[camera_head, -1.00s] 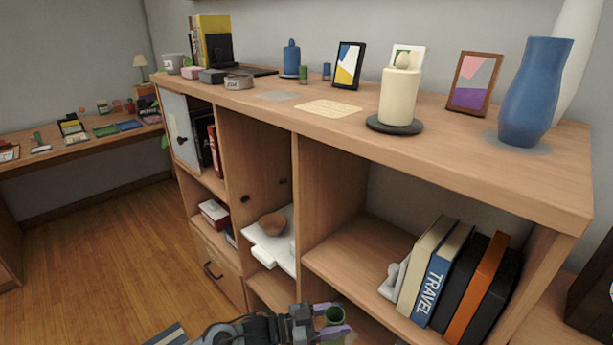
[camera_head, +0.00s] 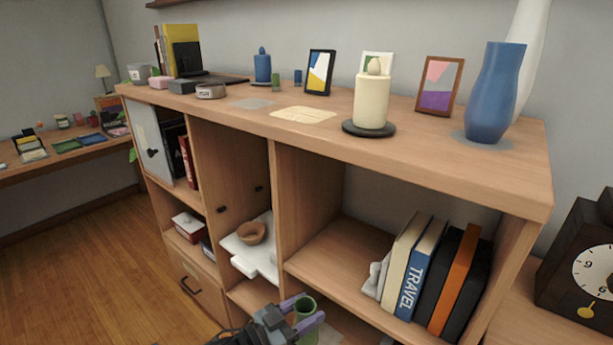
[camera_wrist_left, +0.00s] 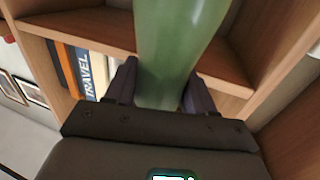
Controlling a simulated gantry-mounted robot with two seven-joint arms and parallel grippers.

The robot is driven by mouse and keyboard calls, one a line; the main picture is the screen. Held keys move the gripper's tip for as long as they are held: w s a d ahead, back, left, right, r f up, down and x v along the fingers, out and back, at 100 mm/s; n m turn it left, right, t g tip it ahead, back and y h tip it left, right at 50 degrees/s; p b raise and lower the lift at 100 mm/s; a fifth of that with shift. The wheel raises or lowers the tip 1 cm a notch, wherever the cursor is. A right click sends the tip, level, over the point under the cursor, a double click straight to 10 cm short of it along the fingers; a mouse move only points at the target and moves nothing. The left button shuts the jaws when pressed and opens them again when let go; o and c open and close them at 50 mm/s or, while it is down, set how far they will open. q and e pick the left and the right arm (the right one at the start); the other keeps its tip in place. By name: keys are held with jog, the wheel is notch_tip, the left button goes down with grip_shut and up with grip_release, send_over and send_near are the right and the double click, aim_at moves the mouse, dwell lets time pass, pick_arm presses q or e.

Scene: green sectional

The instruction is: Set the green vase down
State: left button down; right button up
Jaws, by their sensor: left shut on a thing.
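The green vase (camera_head: 305,312) is at the bottom of the head view, in front of the shelf unit, with its round open top facing up. My left gripper (camera_head: 306,314) is shut on it, with a purple finger on either side. In the left wrist view the vase (camera_wrist_left: 175,50) fills the upper middle between the two dark fingers (camera_wrist_left: 160,88). The vase's lower part is cut off in the head view, so I cannot tell whether it touches anything. My right gripper is in neither view.
The wooden shelf unit (camera_head: 400,165) has several books (camera_head: 425,270) in its right compartment. Its top holds a candle (camera_head: 371,103), a blue vase (camera_head: 495,95) and picture frames (camera_head: 320,72). A clock (camera_head: 585,270) stands at the right. The left part of the right compartment (camera_head: 320,255) is clear.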

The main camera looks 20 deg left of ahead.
pick_arm(q)
notch_tip(320, 180, up, 12)
jog(key=s+a+n+t+y, duration=0.2)
jog(key=n+y, duration=0.4)
jog(key=y, duration=0.3)
jog(key=shift+t, duration=0.3)
